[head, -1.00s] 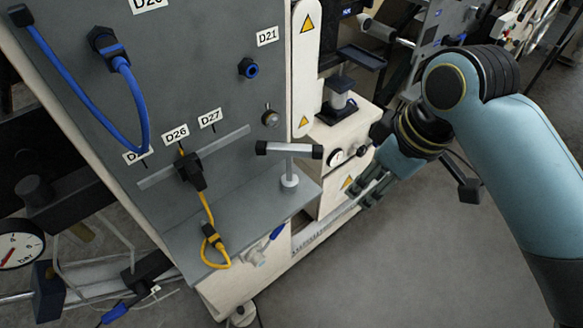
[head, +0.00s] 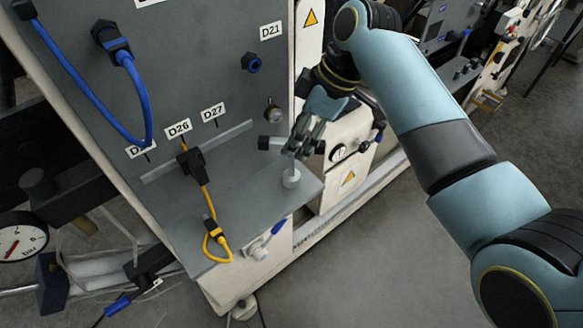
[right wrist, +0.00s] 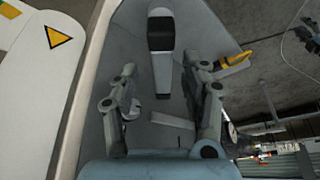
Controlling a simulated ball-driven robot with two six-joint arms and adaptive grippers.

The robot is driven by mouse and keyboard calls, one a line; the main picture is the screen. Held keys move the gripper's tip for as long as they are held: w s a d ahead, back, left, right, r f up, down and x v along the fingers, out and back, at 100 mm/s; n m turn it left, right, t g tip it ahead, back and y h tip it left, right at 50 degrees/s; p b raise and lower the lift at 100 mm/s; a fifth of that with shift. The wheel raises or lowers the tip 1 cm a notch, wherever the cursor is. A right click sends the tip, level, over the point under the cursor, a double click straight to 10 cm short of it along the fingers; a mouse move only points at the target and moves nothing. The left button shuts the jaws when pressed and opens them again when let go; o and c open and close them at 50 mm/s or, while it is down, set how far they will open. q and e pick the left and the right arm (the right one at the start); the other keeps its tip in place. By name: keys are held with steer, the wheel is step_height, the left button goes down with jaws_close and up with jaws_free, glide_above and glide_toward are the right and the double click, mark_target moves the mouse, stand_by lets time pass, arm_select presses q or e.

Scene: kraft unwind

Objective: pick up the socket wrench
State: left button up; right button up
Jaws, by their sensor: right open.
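The socket wrench (head: 275,143) stands upright on the grey shelf, with a silver crossbar, dark ends and a pale round foot (head: 291,179). In the right wrist view its crossbar (right wrist: 161,62) runs lengthwise between the two spread fingers. My right gripper (head: 300,145) is open at the wrench's top and hides part of the crossbar and shaft in the head view. In the right wrist view the gripper (right wrist: 158,78) shows gaps on both sides of the bar; I cannot tell any contact. My left gripper is not in view.
The grey panel (head: 215,60) rises behind the shelf (head: 235,190). A yellow cable (head: 206,205) hangs left of the wrench, and a blue cable (head: 140,90) loops farther up. A white cabinet (head: 345,185) is at the right. The floor (head: 400,260) in front is clear.

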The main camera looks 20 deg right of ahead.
mark_target(292, 163)
steer(key=x, duration=0.4)
steer(key=shift+s+f, duration=0.15)
steer(key=shift+f, duration=0.1)
steer(key=shift+r, duration=0.1)
jaws_close()
